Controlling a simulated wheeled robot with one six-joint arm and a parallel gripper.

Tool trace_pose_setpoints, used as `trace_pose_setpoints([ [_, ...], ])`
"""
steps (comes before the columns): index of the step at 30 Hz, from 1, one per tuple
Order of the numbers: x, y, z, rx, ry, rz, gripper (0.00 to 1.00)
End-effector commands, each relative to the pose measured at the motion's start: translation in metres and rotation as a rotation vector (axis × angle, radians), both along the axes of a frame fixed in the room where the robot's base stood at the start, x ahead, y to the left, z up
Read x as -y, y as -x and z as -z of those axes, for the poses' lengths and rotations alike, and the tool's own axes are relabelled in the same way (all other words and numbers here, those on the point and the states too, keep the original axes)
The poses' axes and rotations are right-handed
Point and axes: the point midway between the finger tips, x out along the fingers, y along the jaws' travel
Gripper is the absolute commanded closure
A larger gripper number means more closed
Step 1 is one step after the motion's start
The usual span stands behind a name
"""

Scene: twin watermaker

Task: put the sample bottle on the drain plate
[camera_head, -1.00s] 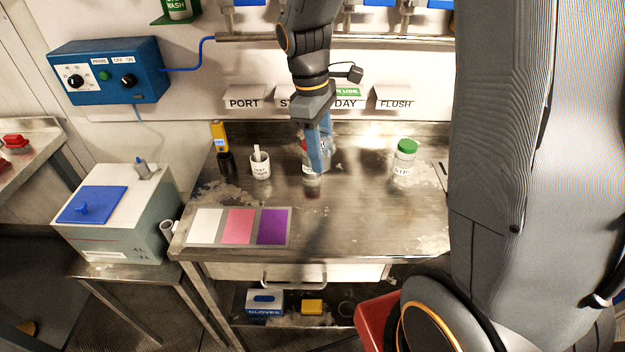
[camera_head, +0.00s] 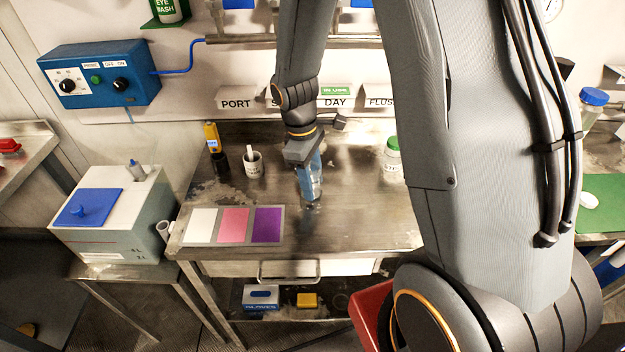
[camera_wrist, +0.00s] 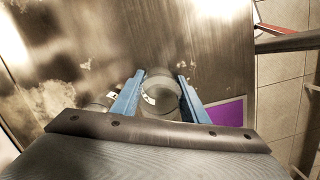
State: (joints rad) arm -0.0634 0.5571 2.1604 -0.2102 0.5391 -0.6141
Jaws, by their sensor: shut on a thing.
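My gripper (camera_head: 309,168) is over the middle of the steel bench, with its blue fingers pointing down. It is shut on a clear bottle, which I take as the sample bottle (camera_head: 314,190). In the wrist view the bottle (camera_wrist: 161,104) sits between the two fingers (camera_wrist: 158,98), showing a round grey-clear top and a small white label. The bottle looks upright; I cannot tell whether its base touches the bench. I cannot pick out the drain plate with certainty in either view.
The steel bench (camera_head: 350,225) carries a white, pink and purple card (camera_head: 234,225), a white cup (camera_head: 253,165), a yellow-and-black meter (camera_head: 214,145) and a green-capped jar (camera_head: 392,160). Signs line the back wall. A blue-lidded box (camera_head: 110,215) stands left.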

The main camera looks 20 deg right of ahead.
Motion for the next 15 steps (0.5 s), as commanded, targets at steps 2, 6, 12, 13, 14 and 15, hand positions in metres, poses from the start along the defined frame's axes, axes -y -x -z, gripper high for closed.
trace_pose_setpoints([
  [2, 0.0000, -0.0002, -0.0002, 0.000, 0.000, 0.000, 0.81],
  [6, -0.0001, -0.0002, 0.0016, 0.000, 0.000, 0.000, 0.81],
  [12, -0.0001, -0.0002, 0.0026, 0.000, 0.000, 0.000, 0.41],
  [13, -0.0001, -0.0002, 0.0025, 0.000, 0.000, 0.000, 0.41],
  [14, -0.0001, -0.0002, 0.0025, 0.000, 0.000, 0.000, 0.41],
  [15, -0.0001, -0.0002, 0.0025, 0.000, 0.000, 0.000, 0.41],
])
